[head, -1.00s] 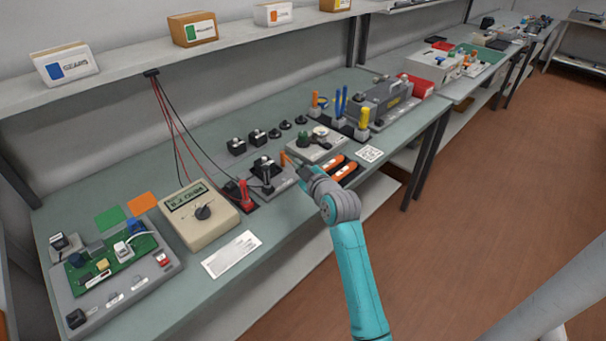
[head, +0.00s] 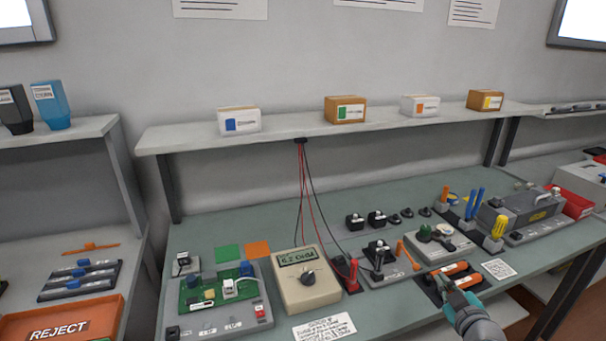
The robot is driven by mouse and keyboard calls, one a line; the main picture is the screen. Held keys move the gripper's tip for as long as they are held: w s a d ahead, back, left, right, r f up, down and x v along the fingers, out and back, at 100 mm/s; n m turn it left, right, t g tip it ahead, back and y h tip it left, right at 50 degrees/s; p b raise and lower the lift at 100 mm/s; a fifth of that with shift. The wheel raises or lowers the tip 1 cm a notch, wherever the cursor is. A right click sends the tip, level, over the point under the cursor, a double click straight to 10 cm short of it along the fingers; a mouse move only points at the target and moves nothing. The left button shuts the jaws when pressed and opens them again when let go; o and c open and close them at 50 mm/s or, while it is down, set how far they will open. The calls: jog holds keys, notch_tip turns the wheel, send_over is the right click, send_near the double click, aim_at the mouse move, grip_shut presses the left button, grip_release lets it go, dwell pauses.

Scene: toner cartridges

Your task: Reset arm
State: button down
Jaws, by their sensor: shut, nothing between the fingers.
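My arm comes in from the bottom right of the head view, with a teal and grey wrist.
A beige meter (head: 306,290), a green circuit board fixture (head: 222,288) and a probe stand (head: 380,262) stand left of my gripper. A grey machine (head: 518,212) stands at the back right. A shelf (head: 375,124) runs above the bench.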

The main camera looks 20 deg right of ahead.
jog(key=s+a+f+m+y, duration=0.1)
jog(key=s+a+f+m, duration=0.1)
jog(key=s+a+f, duration=0.6)
jog(key=s+a+f+m, duration=0.1)
jog(key=s+a+f, duration=0.5)
jog(key=a, duration=0.4)
jog(key=s+a+r+y, duration=0.2)
jog(key=s+a, duration=0.3)
jog(key=s, duration=0.7)
jog(key=s+a+r+y, duration=0.1)
jog(key=s+a, duration=0.4)
jog(key=s, duration=0.7)
jog(key=shift+s+a+r+m+y, duration=0.2)
jog(key=shift+r+m+y, duration=0.15)
jog(key=shift+r, duration=0.3)
